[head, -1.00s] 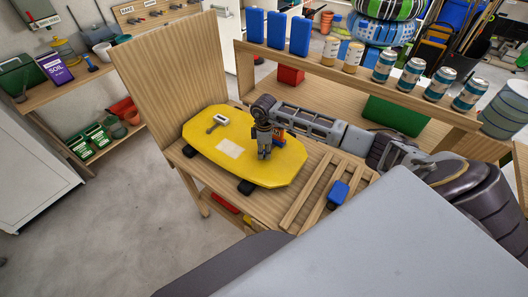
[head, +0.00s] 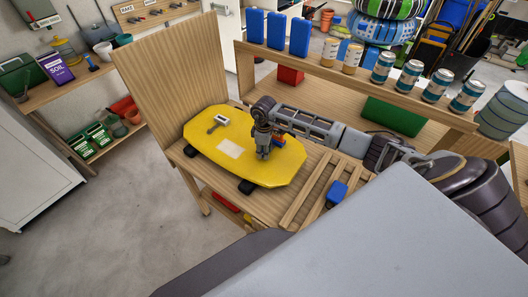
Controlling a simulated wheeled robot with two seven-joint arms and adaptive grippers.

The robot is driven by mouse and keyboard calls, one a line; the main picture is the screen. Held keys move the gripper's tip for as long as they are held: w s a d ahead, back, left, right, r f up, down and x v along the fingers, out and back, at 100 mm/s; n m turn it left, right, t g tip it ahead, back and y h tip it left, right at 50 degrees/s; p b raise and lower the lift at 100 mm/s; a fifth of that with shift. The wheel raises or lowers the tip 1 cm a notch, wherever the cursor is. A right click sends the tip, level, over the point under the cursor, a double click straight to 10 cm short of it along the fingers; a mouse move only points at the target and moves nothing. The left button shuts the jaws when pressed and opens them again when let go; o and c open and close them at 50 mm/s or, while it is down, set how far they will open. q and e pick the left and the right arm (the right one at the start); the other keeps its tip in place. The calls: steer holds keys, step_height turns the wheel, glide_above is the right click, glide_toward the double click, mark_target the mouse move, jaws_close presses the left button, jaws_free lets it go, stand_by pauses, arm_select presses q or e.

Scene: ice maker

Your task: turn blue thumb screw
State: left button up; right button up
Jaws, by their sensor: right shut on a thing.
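The yellow board (head: 205,150) lies on a wooden bench top. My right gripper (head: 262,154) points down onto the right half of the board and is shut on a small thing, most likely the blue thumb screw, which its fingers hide. A small blue and orange part (head: 279,141) shows just right of the fingers; I cannot tell whether it touches them. My left gripper is not in view.
A grey-handled tool (head: 217,123) and a pale label (head: 230,148) are on the board. A blue block (head: 337,190) sits on wooden slats at right. A tall wooden panel (head: 165,75) stands behind left. Several cans line the shelf behind my right arm.

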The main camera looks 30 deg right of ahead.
steer(key=shift+m+p, duration=0.5)
steer(key=shift+m, duration=0.1)
steer(key=o, duration=0.7)
steer(key=shift+r, duration=0.1)
steer(key=shift+r+p, duration=0.85)
steer(key=shift+r, duration=2.1)
steer(key=shift+f, duration=0.1)
